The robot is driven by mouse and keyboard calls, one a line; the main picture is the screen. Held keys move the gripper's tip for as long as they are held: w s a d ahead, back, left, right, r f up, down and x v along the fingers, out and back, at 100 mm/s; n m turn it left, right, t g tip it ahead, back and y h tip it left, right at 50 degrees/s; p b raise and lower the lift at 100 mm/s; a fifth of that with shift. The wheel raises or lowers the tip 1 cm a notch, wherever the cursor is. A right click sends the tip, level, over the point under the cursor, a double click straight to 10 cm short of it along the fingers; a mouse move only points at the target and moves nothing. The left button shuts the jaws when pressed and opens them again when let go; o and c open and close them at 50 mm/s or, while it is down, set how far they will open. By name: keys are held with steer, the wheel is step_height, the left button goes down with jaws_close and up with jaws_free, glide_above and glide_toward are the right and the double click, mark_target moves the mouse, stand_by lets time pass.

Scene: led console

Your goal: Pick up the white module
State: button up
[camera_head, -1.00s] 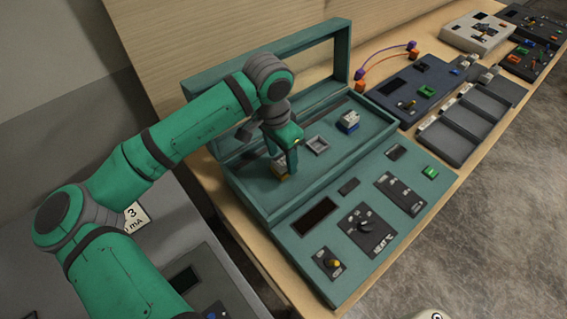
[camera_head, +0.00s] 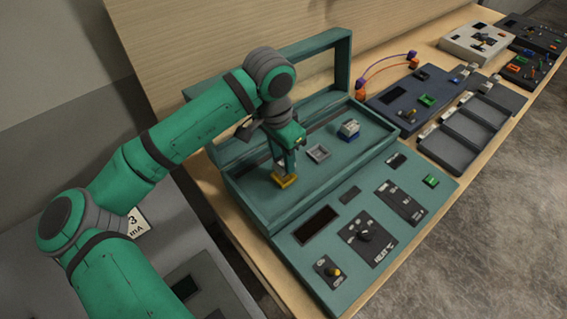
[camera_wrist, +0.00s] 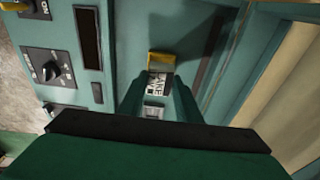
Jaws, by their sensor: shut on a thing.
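The white module (camera_wrist: 158,82), with dark lettering on its face, shows between my gripper's fingers in the wrist view. My gripper (camera_head: 285,167) is shut on it, pointing down over the left part of the green console (camera_head: 345,185). In the head view the fingers mostly hide the module. A yellow socket (camera_head: 284,181) sits on the console deck just below the fingertips; it also shows in the wrist view (camera_wrist: 162,58). I cannot tell how much of a gap there is between module and socket.
A grey socket (camera_head: 318,153) and a blue-and-white module (camera_head: 348,129) stand to the right on the same deck. The console's upright frame (camera_head: 343,60) rises behind. A dial panel (camera_head: 366,238) lies in front. Dark trays (camera_head: 450,143) and other panels stand further right.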

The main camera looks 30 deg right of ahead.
steer(key=s+a+r, duration=0.2)
steer(key=s+r, duration=0.3)
steer(key=s, duration=0.1)
steer(key=s+a+r, duration=0.2)
steer(key=s+r, duration=0.3)
steer(key=s, duration=0.2)
steer(key=shift+a, duration=0.25)
steer(key=shift+s+r, duration=0.1)
steer(key=shift+s, duration=0.05)
